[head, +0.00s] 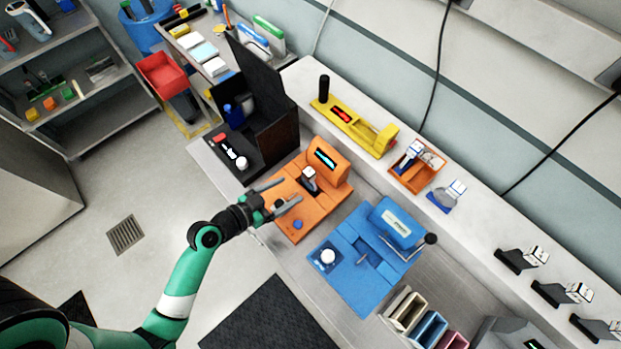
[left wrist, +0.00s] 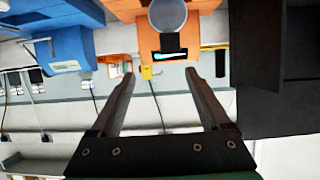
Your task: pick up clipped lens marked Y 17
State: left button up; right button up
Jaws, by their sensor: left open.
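A clipped lens with a dark clip (head: 309,178) stands in the orange machine (head: 333,197). In the left wrist view a round grey lens with a black clip (left wrist: 167,15) shows at the top, in front of the orange machine (left wrist: 128,10). Its marking cannot be read, so I cannot tell if it is Y 17. My left gripper (head: 292,189) is open and empty, its fingers pointing at the orange machine just short of the lens. Its two fingers (left wrist: 160,72) also show apart in the left wrist view. My right gripper is not in view.
A blue machine (head: 345,275) stands right of the orange one, a black box (head: 275,125) left of it. A yellow device (head: 350,125), an orange tray (head: 405,180) and several black stands (head: 515,262) line the back shelf. Small bins (head: 430,328) sit at the front right.

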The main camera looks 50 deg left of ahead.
aim_at(305, 176)
pick_arm(q)
jog(key=shift+s+a+f, duration=0.25)
jog(key=shift+a+f, duration=0.2)
jog(key=shift+f, duration=0.1)
jog(key=x, duration=0.6)
jog(key=shift+w+a, duration=0.15)
jog(key=shift+w, duration=0.1)
jog(key=shift+a+x, duration=0.2)
jog(key=shift+x, duration=1.1)
jog(key=shift+a+x, duration=0.2)
jog(key=shift+x, duration=1.1)
grip_shut()
